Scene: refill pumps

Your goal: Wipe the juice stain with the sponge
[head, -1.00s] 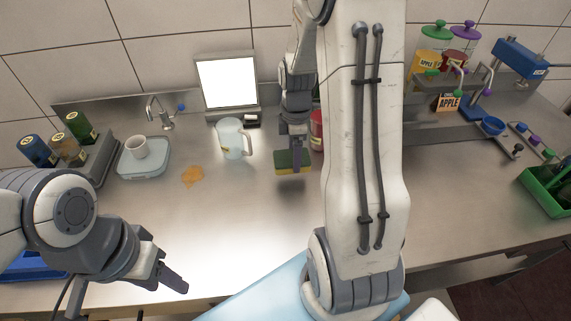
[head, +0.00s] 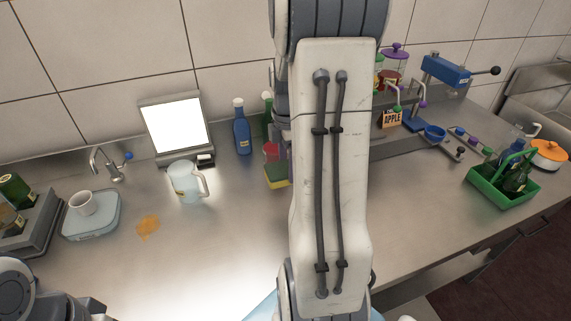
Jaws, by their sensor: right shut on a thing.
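The juice stain (head: 148,226) is an orange-brown patch on the steel counter, in front of the tray with the cup and left of the pitcher. The sponge (head: 277,182), yellow with a darker green layer, shows at the left edge of my right arm. My right gripper (head: 284,158) is shut on it, mostly hidden behind my arm link. The sponge is right of the pitcher and well away from the stain. I cannot tell whether it touches the counter. Part of my left arm shows at the bottom left corner; its fingers are out of view.
A clear pitcher (head: 187,184) stands between stain and sponge. A white cup (head: 82,203) sits on a pale tray (head: 92,222). A blue bottle (head: 242,130) and bright screen (head: 177,126) stand behind. A green crate (head: 493,190) is at right. Front middle counter is clear.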

